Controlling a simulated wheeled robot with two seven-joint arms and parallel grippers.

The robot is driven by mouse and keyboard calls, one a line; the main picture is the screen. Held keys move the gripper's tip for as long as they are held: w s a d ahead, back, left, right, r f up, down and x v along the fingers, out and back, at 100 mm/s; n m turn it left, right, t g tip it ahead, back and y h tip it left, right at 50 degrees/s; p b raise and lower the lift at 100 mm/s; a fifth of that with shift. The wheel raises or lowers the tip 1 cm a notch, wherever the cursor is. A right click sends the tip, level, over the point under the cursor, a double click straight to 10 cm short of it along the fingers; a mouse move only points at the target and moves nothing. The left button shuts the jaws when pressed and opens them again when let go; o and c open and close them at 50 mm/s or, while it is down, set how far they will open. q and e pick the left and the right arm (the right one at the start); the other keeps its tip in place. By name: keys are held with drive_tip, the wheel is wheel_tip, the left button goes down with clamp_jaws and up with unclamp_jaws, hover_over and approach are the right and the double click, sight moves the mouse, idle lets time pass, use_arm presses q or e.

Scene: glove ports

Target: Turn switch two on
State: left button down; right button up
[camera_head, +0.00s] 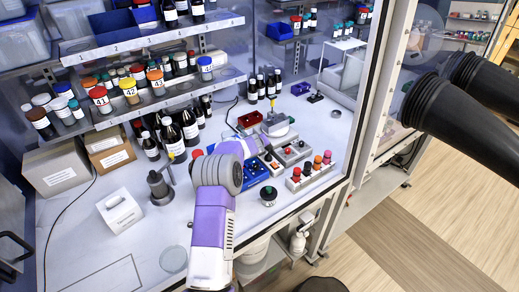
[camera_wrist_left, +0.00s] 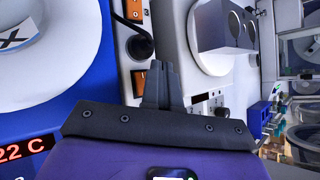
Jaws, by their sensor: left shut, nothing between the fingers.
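My left gripper (camera_wrist_left: 163,72) is shut and empty, its fingers pointing up in the left wrist view. Just left of the fingertips is a pale switch panel (camera_wrist_left: 122,45) with two orange rockers: an upper switch (camera_wrist_left: 135,10) and a lower switch (camera_wrist_left: 139,82) close beside the fingers. A dark round knob or plug sits between them. Their numbers cannot be read, and touching cannot be told. In the head view my left arm reaches in over the bench, and its gripper (camera_head: 266,141) is small, near a grey box with red spots (camera_head: 290,151). My right gripper is not in view.
A blue device (camera_wrist_left: 60,120) with a white round top and a red "22 C" display lies left of the fingers. A rack of coloured-cap vials (camera_head: 310,172) and a dark jar (camera_head: 268,196) stand near my arm. Shelves of bottles (camera_head: 150,95) rise behind at left.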

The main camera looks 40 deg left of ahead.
use_arm(q)
drive_tip(key=r+p, duration=0.2)
drive_tip(key=r, duration=0.1)
drive_tip(key=r+p, duration=0.2)
drive_tip(key=shift+s+d+r, duration=0.1)
drive_tip(key=shift+d, duration=0.2)
idle(0.4)
